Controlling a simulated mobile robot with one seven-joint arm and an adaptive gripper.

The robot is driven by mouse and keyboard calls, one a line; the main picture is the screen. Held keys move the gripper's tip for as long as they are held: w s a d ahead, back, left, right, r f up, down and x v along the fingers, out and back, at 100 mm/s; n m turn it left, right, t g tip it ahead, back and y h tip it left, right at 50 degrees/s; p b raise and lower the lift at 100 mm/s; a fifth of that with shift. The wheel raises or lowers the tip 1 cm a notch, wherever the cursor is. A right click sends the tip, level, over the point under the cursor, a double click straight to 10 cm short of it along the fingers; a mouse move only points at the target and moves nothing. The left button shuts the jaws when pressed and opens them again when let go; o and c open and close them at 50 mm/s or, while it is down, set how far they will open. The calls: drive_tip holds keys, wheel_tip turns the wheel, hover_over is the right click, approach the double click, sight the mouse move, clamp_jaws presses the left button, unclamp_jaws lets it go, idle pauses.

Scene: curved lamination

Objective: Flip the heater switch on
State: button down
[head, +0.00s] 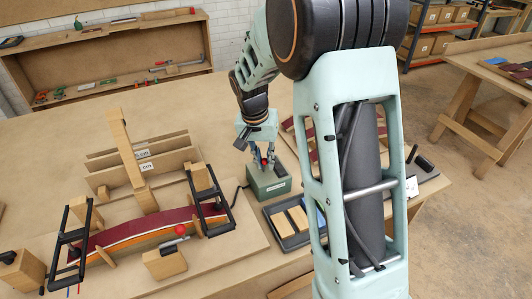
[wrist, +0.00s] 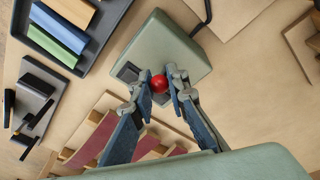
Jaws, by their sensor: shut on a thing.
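The heater box (head: 268,184) is a small grey-green block with a label on its front, standing on the workbench. It also shows in the wrist view (wrist: 170,48). Its switch has a round red knob (wrist: 158,83). My gripper (wrist: 159,87) is above the box with its two fingers on either side of the red knob, shut on it. In the head view my gripper (head: 264,160) points down at the box and its fingers partly hide the knob (head: 264,163). The lever under the knob is mostly hidden, so I cannot tell its position.
A dark tray (wrist: 84,68) with colored blocks stands beside the heater box. A curved laminated strip (head: 140,228) lies clamped in a form at the left. A dark cable (wrist: 207,15) runs from the box. Bare bench (head: 225,115) lies behind the heater.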

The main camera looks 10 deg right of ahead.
drive_tip(key=g+p, duration=0.1)
drive_tip(key=w+g+p, duration=0.1)
drive_tip(key=p, duration=0.1)
drive_tip(key=g+p, duration=0.1)
drive_tip(key=p, duration=0.1)
drive_tip(key=shift+w+a+r+h, duration=0.2)
drive_tip(key=shift+w+h, duration=0.05)
drive_tip(key=shift+h, duration=0.05)
drive_tip(key=shift+w+a+f+n+g+h+p, duration=0.1)
drive_tip(key=shift+w+f+n+g+h+p, duration=0.2)
drive_tip(key=shift+g+p, duration=0.55)
drive_tip(key=shift+w+f+g+h+p, duration=0.1)
drive_tip(key=shift+w+g+p, duration=0.35)
drive_tip(key=shift+g, duration=0.6)
drive_tip(key=c, duration=1.9)
unclamp_jaws()
drive_tip(key=v, duration=0.7)
drive_tip(key=shift+w, duration=0.25)
